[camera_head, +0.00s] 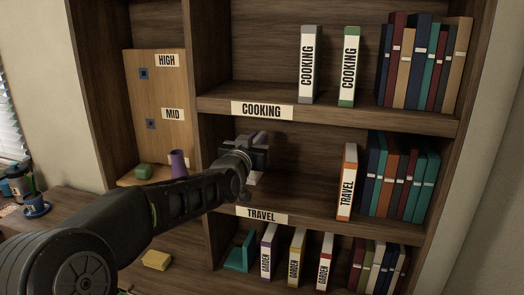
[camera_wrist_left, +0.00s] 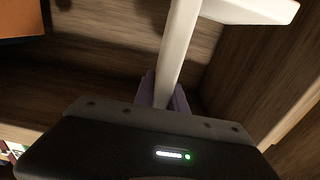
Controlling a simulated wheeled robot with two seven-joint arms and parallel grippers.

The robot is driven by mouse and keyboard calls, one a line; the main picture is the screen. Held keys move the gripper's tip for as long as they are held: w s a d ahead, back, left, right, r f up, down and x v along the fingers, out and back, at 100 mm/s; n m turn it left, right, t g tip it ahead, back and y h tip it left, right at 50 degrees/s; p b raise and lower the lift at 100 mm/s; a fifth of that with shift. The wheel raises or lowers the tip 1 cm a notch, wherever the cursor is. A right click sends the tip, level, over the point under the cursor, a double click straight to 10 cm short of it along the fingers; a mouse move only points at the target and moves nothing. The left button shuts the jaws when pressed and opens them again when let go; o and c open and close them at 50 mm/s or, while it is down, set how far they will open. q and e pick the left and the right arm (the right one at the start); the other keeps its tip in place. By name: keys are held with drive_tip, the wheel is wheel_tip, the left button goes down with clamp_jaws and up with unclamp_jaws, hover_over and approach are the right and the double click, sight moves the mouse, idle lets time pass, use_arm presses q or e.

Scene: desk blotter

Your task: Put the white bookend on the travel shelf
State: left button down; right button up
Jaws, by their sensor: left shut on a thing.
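The white bookend shows in the left wrist view (camera_wrist_left: 178,55) as a pale upright plate with a flat foot across the top right. My left gripper (camera_head: 260,140) is shut on it, inside the left part of the travel shelf (camera_head: 300,190). In the head view my gripper and forearm hide most of the bookend; only a small pale patch (camera_head: 256,179) shows below the wrist. I cannot tell whether the bookend touches the shelf board. The "TRAVEL" label (camera_head: 262,215) is on the shelf's front edge. My right gripper is not in view.
An orange-and-white travel book (camera_head: 347,182) stands right of my gripper, beside a row of coloured books (camera_head: 395,180). Clear board lies between. The cooking shelf (camera_head: 350,118) is overhead. A teal bookend (camera_head: 240,252) and garden books (camera_head: 297,256) stand below.

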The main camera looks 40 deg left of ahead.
sight(262, 132)
use_arm(q)
drive_tip(key=x, duration=0.2)
drive_tip(key=p+x, duration=0.1)
drive_tip(key=shift+w+a+r, duration=0.1)
drive_tip(key=shift+w+r, duration=0.1)
drive_tip(key=shift+w, duration=0.2)
wheel_tip(262, 132, down, 3)
drive_tip(key=shift+r, duration=0.2)
drive_tip(key=shift+f, duration=0.4)
drive_tip(key=shift+p, duration=0.3)
wheel_tip(262, 132, down, 3)
drive_tip(key=shift+r+p, duration=0.1)
drive_tip(key=shift+p, duration=0.4)
drive_tip(key=shift+w+f+p, duration=0.1)
drive_tip(key=shift+f+p, duration=0.15)
drive_tip(key=shift+p, duration=0.15)
drive_tip(key=shift+f, duration=0.2)
